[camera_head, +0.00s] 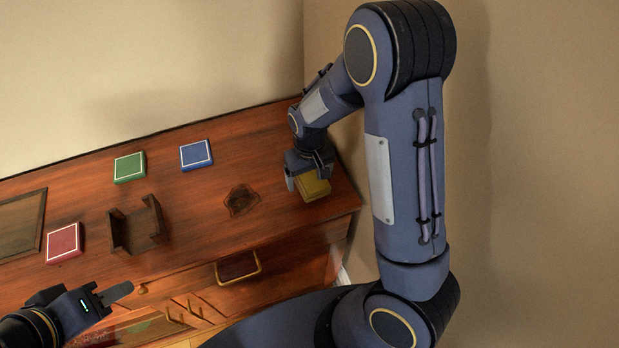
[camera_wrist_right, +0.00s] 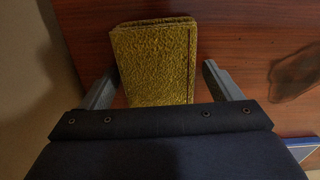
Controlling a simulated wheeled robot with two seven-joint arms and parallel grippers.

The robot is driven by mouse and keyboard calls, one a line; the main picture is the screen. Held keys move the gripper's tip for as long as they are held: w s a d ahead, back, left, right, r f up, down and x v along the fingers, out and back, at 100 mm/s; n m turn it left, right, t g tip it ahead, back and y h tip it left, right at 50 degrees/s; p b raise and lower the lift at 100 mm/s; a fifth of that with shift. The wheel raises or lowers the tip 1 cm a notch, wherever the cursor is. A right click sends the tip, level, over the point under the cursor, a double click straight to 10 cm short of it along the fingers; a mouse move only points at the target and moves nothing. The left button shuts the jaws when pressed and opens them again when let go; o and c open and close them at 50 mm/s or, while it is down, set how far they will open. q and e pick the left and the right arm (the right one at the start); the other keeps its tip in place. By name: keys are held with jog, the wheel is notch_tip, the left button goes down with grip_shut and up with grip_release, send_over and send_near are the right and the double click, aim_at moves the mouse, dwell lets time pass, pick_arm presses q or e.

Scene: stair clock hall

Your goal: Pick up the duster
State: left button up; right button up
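The duster (camera_head: 313,187) is a folded, mustard-yellow cloth lying on the reddish wooden top near its right end. In the right wrist view the duster (camera_wrist_right: 155,65) sits between the two fingers of my right gripper (camera_wrist_right: 160,75). The fingers are apart, with a clear gap on the right side and the left finger close to the cloth's edge. In the head view my right gripper (camera_head: 308,175) is over the duster and hides part of it. My left gripper (camera_head: 112,294) is at the lower left, away from the duster; its finger opening is unclear.
A wall (camera_head: 530,150) rises close on the right.

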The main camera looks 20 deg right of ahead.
aim_at(309, 178)
jog(key=c, duration=0.8)
jog(key=shift+r+p, duration=0.4)
jog(key=shift+r, duration=0.05)
jog(key=r+p, duration=0.3)
jog(key=shift+s+a+r, duration=0.2)
jog(key=shift+s+r, duration=0.05)
jog(key=shift+r, duration=0.15)
jog(key=s+a+r+p, duration=0.6)
jog(key=s+r+p, duration=0.2)
jog(key=s, duration=0.3)
jog(key=shift+s+a+r, duration=0.15)
jog(key=shift+s+a, duration=0.1)
jog(key=shift+s, duration=0.1)
